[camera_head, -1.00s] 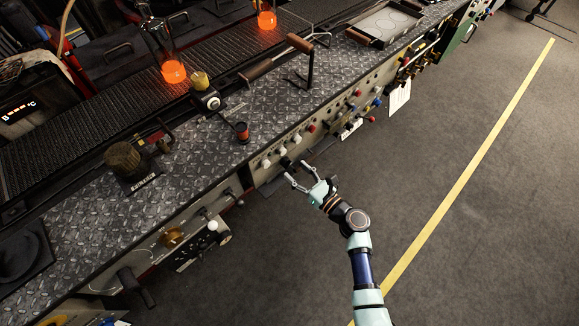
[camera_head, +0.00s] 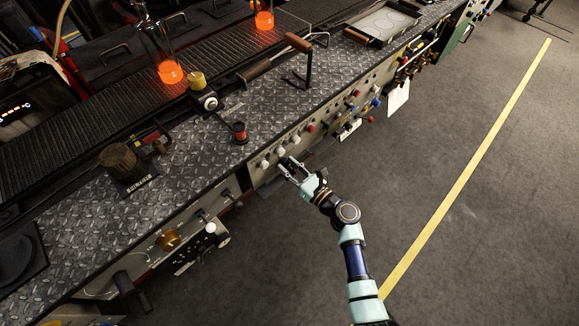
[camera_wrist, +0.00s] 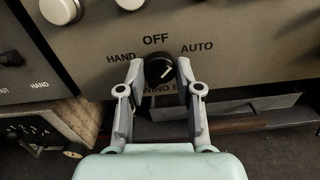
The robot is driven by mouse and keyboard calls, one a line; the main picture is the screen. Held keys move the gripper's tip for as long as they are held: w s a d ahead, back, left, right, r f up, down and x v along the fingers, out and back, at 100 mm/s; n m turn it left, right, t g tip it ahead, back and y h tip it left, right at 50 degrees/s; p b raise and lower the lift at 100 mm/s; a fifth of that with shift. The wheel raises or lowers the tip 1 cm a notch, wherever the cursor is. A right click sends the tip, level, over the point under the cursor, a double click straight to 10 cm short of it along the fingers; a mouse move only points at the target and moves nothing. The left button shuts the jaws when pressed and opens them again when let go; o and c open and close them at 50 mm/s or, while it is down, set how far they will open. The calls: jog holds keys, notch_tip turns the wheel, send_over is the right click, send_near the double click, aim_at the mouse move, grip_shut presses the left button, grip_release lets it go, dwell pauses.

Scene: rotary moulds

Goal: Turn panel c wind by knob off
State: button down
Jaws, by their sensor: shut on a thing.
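The small black rotary knob (camera_wrist: 158,69) sits on the grey panel (camera_wrist: 240,60) in the wrist view. The labels HAND, OFF and AUTO are printed around it, and a partly hidden WIND label lies below. A pale pointer mark on the knob slants to the upper right, toward AUTO. My gripper (camera_wrist: 160,74) is shut on the knob, one finger on each side. In the head view my gripper (camera_head: 286,168) reaches the bench's front panel from the right, and its fingers mostly hide the knob there.
White round buttons (camera_wrist: 60,10) sit up and left of the knob. The head view shows several more buttons and knobs along the panel (camera_head: 262,178). The bench top (camera_head: 190,165) is above, and open floor (camera_head: 455,215) lies to the right.

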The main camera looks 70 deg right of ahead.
jog(key=shift+f+n+b, duration=0.1)
jog(key=shift+n+b, duration=1.8)
jog(key=shift+n, duration=2.4)
jog(key=c, duration=0.8)
grip_release()
jog(key=shift+o, duration=0.2)
jog(key=v, duration=1.2)
